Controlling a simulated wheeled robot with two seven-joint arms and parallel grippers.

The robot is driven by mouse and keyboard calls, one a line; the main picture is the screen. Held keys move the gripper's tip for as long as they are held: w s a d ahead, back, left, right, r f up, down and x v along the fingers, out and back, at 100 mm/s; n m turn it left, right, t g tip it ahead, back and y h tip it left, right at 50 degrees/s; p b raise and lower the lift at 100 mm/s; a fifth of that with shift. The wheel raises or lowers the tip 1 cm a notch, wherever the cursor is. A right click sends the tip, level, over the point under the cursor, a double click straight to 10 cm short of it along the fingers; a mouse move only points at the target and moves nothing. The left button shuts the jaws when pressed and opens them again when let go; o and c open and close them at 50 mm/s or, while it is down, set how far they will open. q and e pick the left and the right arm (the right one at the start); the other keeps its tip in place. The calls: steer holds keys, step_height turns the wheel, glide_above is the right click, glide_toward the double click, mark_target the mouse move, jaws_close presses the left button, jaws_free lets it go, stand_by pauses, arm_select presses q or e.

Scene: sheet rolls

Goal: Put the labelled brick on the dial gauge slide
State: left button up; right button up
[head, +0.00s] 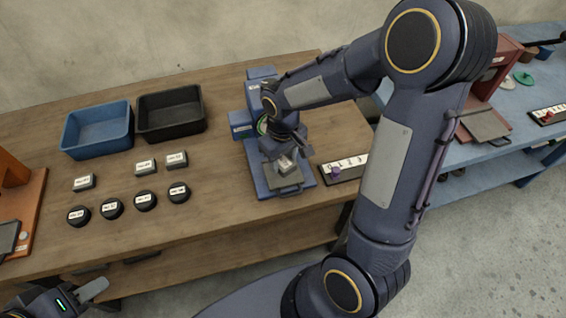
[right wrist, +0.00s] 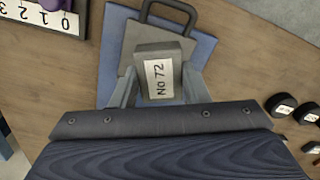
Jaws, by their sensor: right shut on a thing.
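The labelled brick (right wrist: 175,51), grey with a white "No 72" label, is between the fingers of my right gripper (right wrist: 158,85). In the head view the brick (head: 287,166) is over the slide of the blue dial gauge (head: 242,121). The slide (head: 287,187) is a grey plate with a dark looped handle; it also shows in the right wrist view (right wrist: 128,60), behind the brick. I cannot tell whether the brick touches the plate. My right arm partly hides the gauge. My left gripper (head: 92,292) is at the bottom left corner, away from the table objects, partly cut off.
A number strip with a purple peg (head: 336,171) lies right of the gauge. Three grey labelled bricks (head: 145,168) and several black labelled round pieces (head: 112,208) stand left. Blue (head: 97,149) and black (head: 172,131) bins are behind them. An orange stand (head: 32,195) is far left.

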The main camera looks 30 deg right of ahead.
mark_target(283, 166)
steer(key=shift+w+d+f, duration=0.25)
steer(key=shift+w+f, duration=0.2)
steer(key=shift+f, duration=0.15)
steer(key=shift+w+d+f, duration=0.1)
steer(key=shift+f, duration=1.6)
steer(key=shift+f, duration=0.25)
steer(key=o, duration=1)
steer(key=shift+r, duration=0.1)
